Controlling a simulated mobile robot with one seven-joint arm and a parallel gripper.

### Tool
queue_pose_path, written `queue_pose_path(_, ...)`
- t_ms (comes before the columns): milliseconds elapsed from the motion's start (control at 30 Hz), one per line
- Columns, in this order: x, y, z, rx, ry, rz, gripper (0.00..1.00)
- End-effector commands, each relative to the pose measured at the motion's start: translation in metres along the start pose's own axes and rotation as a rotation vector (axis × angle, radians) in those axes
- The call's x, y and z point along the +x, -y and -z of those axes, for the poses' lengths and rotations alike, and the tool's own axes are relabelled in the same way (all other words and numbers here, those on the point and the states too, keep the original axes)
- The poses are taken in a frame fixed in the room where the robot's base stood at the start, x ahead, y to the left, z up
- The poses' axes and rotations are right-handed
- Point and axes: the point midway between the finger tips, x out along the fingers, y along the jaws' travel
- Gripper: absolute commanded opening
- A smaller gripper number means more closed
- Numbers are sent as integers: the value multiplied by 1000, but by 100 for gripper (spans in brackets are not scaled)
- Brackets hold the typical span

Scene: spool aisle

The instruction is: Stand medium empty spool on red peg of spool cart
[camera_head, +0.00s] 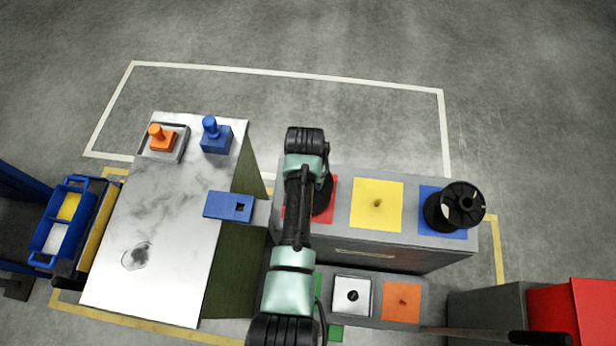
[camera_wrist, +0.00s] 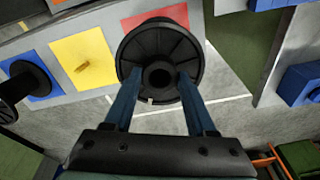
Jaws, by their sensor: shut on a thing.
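A black spool (camera_wrist: 160,42) is in my gripper (camera_wrist: 159,76), between its two blue fingers in the wrist view. Its dark centre hole faces the camera. In the head view my arm covers most of it, and a dark edge (camera_head: 325,196) shows beside the arm. The spool is over the red square (camera_head: 331,212) of the grey spool cart (camera_head: 342,212); the red square also shows behind it in the wrist view (camera_wrist: 158,18). The red peg is hidden, and I cannot tell whether the spool is around it or above it.
The yellow square (camera_head: 365,213) has a bare peg. Another black spool (camera_head: 462,205) stands on the blue square (camera_head: 430,192). A lower shelf has white and orange squares (camera_head: 402,315). A metal table (camera_head: 165,235) with blue and orange pieces stands left. A red box (camera_head: 575,310) is at lower right.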

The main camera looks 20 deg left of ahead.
Motion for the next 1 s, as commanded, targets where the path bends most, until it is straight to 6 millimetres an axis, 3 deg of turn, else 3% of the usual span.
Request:
queue_pose_path(933, 24, 0, 1, 0, -3, 1, 0)
queue_pose_path(967, 24, 0, 1, 0, -3, 1, 58)
queue_pose_path(1000, 23, 0, 1, 0, -3, 1, 65)
